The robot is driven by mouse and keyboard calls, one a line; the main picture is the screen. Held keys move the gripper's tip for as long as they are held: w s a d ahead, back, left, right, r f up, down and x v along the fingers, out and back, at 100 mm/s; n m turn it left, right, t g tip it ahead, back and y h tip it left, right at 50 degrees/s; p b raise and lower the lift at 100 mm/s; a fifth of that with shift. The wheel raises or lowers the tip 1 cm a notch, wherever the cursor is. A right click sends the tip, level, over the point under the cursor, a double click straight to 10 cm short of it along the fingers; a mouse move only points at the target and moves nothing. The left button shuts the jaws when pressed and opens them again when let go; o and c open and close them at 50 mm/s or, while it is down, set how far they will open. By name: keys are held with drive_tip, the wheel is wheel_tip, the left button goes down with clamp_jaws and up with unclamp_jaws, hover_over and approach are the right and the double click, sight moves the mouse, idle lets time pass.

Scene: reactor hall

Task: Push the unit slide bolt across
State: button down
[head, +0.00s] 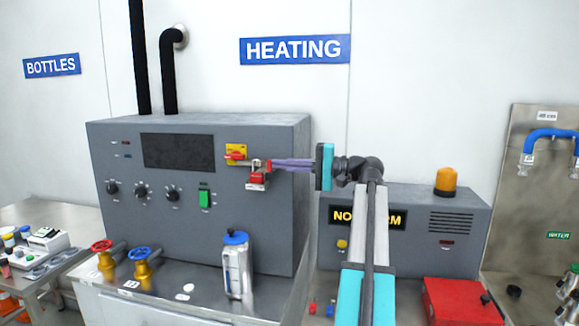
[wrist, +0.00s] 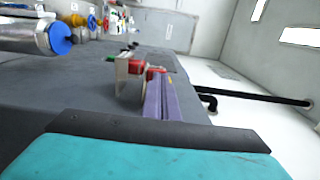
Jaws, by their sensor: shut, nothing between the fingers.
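My gripper (head: 273,165) reaches in from the right along the front of the grey heating unit (head: 120,215). Its purple fingers are shut and empty. A small red and pale fitting (head: 257,180), which looks like the slide bolt, sits on the panel at the fingertips, just below and left of them. In the wrist view the shut fingers (wrist: 157,80) point at the same red and pale bolt fitting (wrist: 128,68). The tips overlap its red part, and I cannot tell whether they touch it. The fingers hide part of the fitting.
A yellow plate with a red rotary switch (head: 236,154) is up and left of the fitting. A green switch (head: 205,198) is lower left. A silver flask with a blue cap (head: 236,265) stands in front of the unit. A grey alarm box (head: 460,220) is at right.

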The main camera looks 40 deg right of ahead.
drive_tip(key=shift+w+a, duration=0.1)
idle(0.4)
drive_tip(key=b+v, duration=0.2)
drive_tip(key=v, duration=1.2)
idle(0.4)
